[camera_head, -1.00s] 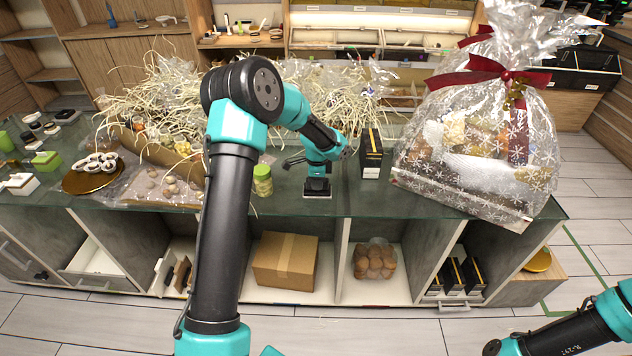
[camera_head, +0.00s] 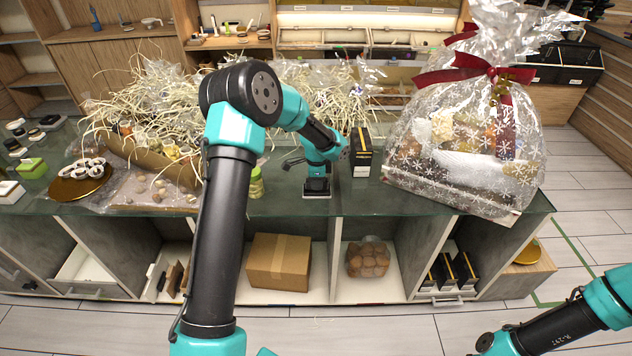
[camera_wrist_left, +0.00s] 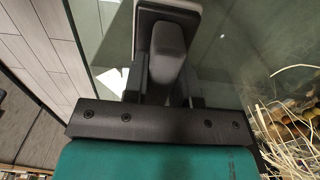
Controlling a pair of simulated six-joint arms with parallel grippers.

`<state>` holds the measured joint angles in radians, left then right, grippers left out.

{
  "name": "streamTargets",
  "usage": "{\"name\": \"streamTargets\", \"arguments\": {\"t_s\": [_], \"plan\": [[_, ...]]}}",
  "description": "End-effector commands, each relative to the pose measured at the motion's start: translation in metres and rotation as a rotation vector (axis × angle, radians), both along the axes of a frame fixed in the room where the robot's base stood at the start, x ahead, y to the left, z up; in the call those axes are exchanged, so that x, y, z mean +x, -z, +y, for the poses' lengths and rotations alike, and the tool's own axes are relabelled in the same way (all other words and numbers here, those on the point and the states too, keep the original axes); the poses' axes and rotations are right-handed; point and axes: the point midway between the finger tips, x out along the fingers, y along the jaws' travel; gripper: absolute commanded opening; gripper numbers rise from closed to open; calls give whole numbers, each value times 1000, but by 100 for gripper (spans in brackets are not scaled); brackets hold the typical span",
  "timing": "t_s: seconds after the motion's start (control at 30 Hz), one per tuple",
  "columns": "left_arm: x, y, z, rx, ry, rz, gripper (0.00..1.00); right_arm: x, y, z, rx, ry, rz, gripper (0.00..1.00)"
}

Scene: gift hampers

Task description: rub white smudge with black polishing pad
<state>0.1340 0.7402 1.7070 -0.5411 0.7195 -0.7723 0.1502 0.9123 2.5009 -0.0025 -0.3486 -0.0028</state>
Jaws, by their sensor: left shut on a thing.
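The black polishing pad (camera_head: 317,192) rests flat, or nearly so, on the dark glass countertop (camera_head: 400,204) near its front edge. My left gripper (camera_head: 317,181) points down and is shut on the pad. In the left wrist view the black pad (camera_wrist_left: 146,20) and its grey grip (camera_wrist_left: 168,50) sit between the fingers (camera_wrist_left: 165,85). No smudge is clear in the head view. My right gripper is not seen; only its arm shows at lower right.
A black box (camera_head: 361,152) stands just right of my left gripper, and a wrapped gift hamper (camera_head: 465,150) stands beyond it. A green-lidded jar (camera_head: 256,182) stands to the left. Straw-filled hampers (camera_head: 160,115) crowd behind. The counter front between jar and hamper is mostly bare.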

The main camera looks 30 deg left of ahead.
Motion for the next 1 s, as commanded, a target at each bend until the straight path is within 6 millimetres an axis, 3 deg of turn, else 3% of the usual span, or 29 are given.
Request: {"name": "streamTargets", "arguments": {"t_s": [0.5,1.0], "plan": [[-15,1,24,0,-1,4,4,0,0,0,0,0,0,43],[-18,2,29,0,-1,4,4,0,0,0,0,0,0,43]]}}
